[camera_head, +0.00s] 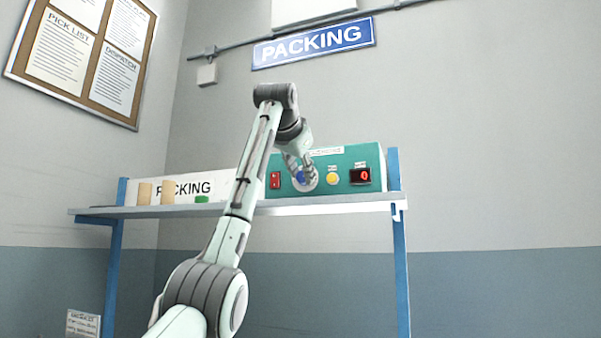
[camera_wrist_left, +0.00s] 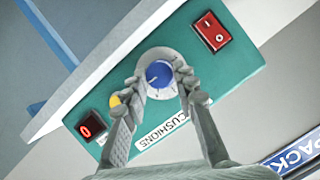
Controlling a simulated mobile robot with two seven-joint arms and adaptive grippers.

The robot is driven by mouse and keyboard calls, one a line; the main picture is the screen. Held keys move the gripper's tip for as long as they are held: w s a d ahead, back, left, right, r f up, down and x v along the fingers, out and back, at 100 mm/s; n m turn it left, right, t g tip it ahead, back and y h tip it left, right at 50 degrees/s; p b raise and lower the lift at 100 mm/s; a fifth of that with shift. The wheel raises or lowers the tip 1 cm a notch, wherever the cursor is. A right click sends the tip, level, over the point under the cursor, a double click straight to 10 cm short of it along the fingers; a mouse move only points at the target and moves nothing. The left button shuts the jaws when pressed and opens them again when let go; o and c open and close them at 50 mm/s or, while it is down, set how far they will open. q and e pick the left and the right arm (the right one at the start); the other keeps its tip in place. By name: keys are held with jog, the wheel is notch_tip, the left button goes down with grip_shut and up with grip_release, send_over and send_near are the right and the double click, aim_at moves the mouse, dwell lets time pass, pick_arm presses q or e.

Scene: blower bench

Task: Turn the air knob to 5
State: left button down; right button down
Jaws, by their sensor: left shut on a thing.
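The air knob (camera_head: 301,176) is a blue knob on a round pale dial, on the front of a teal blower panel (camera_head: 345,158). In the left wrist view the blue knob (camera_wrist_left: 159,74) sits between the fingers of my left gripper (camera_wrist_left: 161,80). In the head view my left gripper (camera_head: 300,172) is at the panel and partly covers the dial. It is shut on the knob. The pointer's exact setting is too small to read. A red display (camera_head: 361,175) on the panel shows 0; it also shows in the left wrist view (camera_wrist_left: 91,129). My right gripper is not in view.
A yellow button (camera_head: 332,178) lies right of the dial, and a red switch (camera_head: 275,180) left of it. The panel stands on a shelf (camera_head: 340,203) with blue posts. Tan blocks (camera_head: 168,192) and a green block (camera_head: 202,199) are at the shelf's left.

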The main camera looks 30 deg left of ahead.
pick_arm(q)
jog(key=shift+f+m, duration=0.15)
jog(key=shift+m, duration=0.25)
dwell(0.3)
jog(key=c, duration=1.2)
grip_release()
jog(key=shift+s, duration=0.1)
jog(key=v, duration=1.2)
jog(key=shift+d, duration=0.2)
